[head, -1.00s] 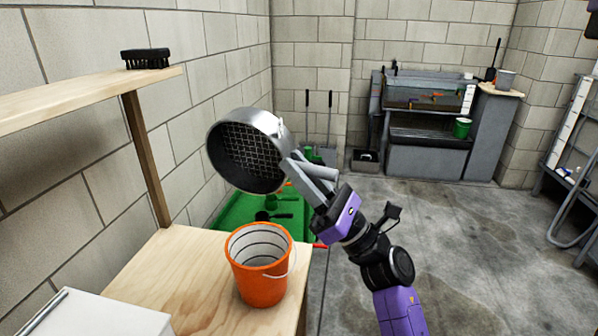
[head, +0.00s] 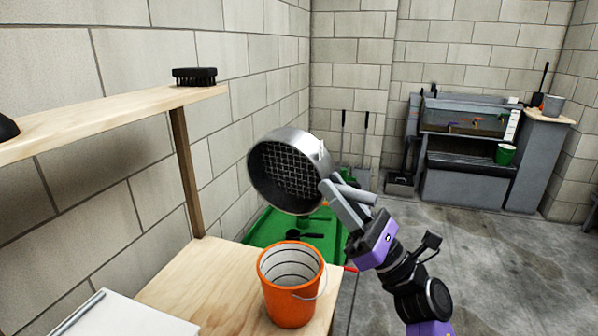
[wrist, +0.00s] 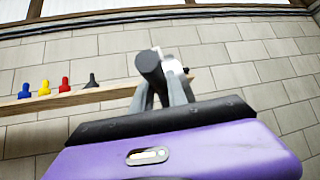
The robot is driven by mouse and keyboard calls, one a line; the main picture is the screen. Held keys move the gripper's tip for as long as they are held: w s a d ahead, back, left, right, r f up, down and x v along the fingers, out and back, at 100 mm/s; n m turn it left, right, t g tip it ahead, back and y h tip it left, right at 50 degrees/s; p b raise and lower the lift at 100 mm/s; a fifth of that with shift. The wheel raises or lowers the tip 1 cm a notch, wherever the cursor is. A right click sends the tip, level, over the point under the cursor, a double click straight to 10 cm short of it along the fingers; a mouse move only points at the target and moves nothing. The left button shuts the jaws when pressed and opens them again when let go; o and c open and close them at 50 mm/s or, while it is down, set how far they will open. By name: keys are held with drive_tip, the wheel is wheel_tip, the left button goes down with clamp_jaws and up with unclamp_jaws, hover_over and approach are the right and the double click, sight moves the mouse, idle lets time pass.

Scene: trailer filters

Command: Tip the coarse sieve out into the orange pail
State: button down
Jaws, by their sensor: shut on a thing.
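The coarse sieve (head: 291,172) is a round metal pan with a wire mesh, held up in the air and tilted on its side, its open face turned toward the head camera. My gripper (head: 345,192) is shut on its handle; the wrist view shows the handle end (wrist: 150,66) between the fingers. The orange pail (head: 291,292) stands upright on the wooden bench below the sieve, with a wire bail at its right side. Whether anything lies in the sieve, I cannot tell.
A wooden shelf (head: 110,118) with a black brush (head: 194,76) runs along the left wall. A white box (head: 110,316) sits on the bench (head: 210,279) left of the pail. A green tray (head: 275,229) lies behind. Open floor (head: 500,265) is at the right.

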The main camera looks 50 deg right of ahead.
sight(327, 161)
drive_tip(key=shift+r, duration=0.1)
idle(0.3)
drive_tip(key=m+h+p, duration=0.2)
drive_tip(key=m, duration=0.1)
drive_tip(key=shift+a+r+h, duration=0.1)
drive_tip(key=shift+r+h, duration=0.2)
drive_tip(key=shift+h, duration=0.1)
drive_tip(key=m+g+h+p, duration=0.1)
drive_tip(key=m+h+p, duration=0.1)
drive_tip(key=m+h, duration=0.1)
drive_tip(key=r+m+g+h+p, duration=0.1)
drive_tip(key=m+g+h+p, duration=0.1)
drive_tip(key=m, duration=0.3)
drive_tip(key=m+g+h+p, duration=0.1)
drive_tip(key=m+h+p, duration=0.2)
drive_tip(key=h, duration=0.1)
drive_tip(key=shift+r+m, duration=0.15)
drive_tip(key=shift+m, duration=0.25)
drive_tip(key=m+g+p, duration=0.1)
drive_tip(key=m+p, duration=0.1)
drive_tip(key=p, duration=0.1)
drive_tip(key=m+g+h+p, duration=0.1)
drive_tip(key=m+g+p, duration=0.1)
drive_tip(key=p, duration=0.1)
drive_tip(key=shift+r, duration=0.35)
drive_tip(key=m+g+p, duration=0.1)
drive_tip(key=p, duration=0.2)
drive_tip(key=shift+r+m, duration=0.15)
drive_tip(key=shift+m, duration=0.25)
